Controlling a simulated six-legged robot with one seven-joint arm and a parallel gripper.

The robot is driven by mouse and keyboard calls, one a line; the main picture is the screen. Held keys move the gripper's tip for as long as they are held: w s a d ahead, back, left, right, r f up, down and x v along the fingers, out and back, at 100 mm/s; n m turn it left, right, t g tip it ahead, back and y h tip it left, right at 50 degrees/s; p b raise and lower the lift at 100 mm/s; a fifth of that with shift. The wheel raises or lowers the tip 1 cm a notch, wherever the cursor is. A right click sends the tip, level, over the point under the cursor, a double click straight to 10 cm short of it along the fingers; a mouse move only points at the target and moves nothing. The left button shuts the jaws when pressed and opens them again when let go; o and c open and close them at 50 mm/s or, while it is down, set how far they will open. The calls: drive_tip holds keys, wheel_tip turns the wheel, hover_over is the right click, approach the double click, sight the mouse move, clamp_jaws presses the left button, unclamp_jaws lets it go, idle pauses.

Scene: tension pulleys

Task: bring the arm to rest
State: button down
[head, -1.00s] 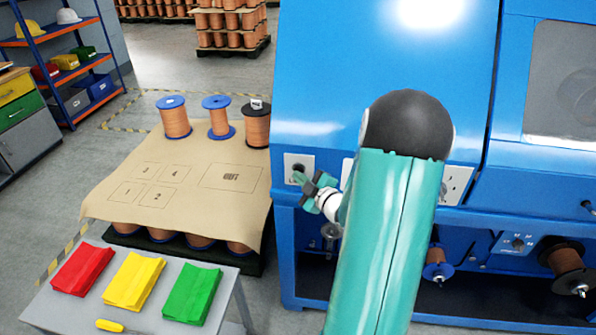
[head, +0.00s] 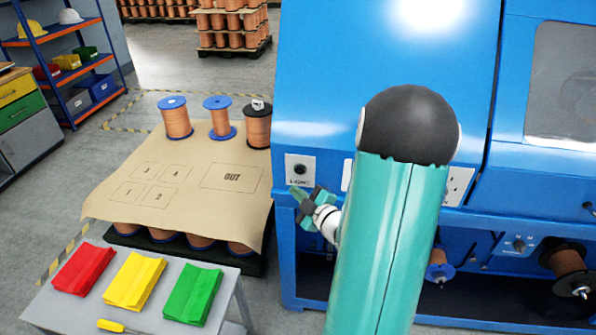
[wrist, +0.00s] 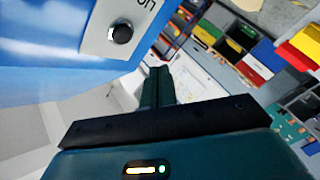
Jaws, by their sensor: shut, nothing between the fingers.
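My gripper (head: 300,193) is shut and empty, in front of the blue machine (head: 385,50), just below the plate marked LIGHT (head: 300,170) with its dark round knob. In the wrist view my gripper's fingers (wrist: 158,85) are together, with nothing between them. The light plate (wrist: 120,30) and its knob stand to the upper left there, apart from the fingers. My teal arm covers part of the machine's front in the head view.
A brown-covered pallet (head: 120,185) with numbered squares and several copper spools stands at left. A grey table (head: 75,310) with red, yellow and green folded pieces is at the lower left. A shelf (head: 65,60) stands at the far left. Floor shows between shelf and pallet.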

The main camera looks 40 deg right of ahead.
drive_tip(key=shift+w, duration=0.1)
drive_tip(key=w+a+r+m+g+h, duration=0.2)
drive_tip(key=a+r+m+g, duration=0.4)
drive_tip(key=a+r, duration=0.5)
drive_tip(key=s+a+r+m+g+y, duration=0.1)
drive_tip(key=s+a+r+g+y, duration=0.1)
drive_tip(key=s+a, duration=0.5)
drive_tip(key=s+a+r+m+g+y, duration=0.1)
drive_tip(key=s+a+g, duration=0.2)
drive_tip(key=s+a, duration=0.5)
drive_tip(key=a, duration=0.2)
drive_tip(key=shift+a+r+y, duration=0.35)
drive_tip(key=shift+a+y, duration=0.05)
